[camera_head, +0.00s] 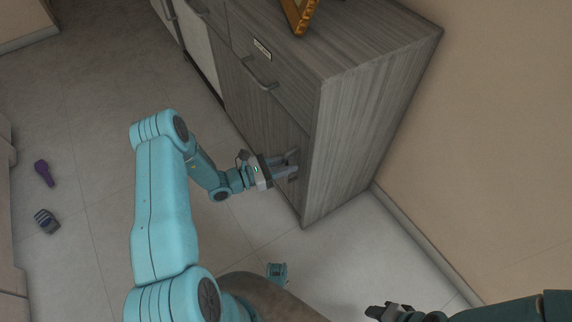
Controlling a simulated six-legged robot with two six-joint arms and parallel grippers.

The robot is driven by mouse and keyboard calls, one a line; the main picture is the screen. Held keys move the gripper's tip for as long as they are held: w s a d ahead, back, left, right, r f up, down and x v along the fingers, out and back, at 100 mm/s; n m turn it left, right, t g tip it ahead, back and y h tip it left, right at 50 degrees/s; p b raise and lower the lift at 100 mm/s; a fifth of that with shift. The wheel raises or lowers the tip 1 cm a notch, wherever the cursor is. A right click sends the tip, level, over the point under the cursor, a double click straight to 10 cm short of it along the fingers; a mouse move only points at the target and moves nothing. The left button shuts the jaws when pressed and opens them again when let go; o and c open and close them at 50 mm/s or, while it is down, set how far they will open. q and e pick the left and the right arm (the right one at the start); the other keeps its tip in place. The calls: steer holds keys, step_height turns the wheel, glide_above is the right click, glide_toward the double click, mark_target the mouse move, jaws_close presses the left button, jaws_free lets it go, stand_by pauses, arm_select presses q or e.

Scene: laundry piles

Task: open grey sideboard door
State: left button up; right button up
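The grey wood-grain sideboard (365,110) stands against the wall on the right. Its near door (241,95) lies below a drawer with a bar handle (258,78) and looks closed. My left gripper (293,163) is at the door's near edge, close to the sideboard's front corner. Its two fingers show apart, with a gap between them. The door's handle is small and mostly hidden by the fingers, so I cannot tell whether they touch it. My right gripper (384,312) is low at the bottom edge, dark and away from the sideboard; its opening is unclear.
A gold-framed object (300,14) stands on the sideboard top. A purple item (44,172) and a dark grey item (47,220) lie on the tiled floor at left. A wall with skirting (412,235) runs at right.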

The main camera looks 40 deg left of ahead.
arm_select(q)
steer(key=shift+w, duration=0.1)
jaws_close()
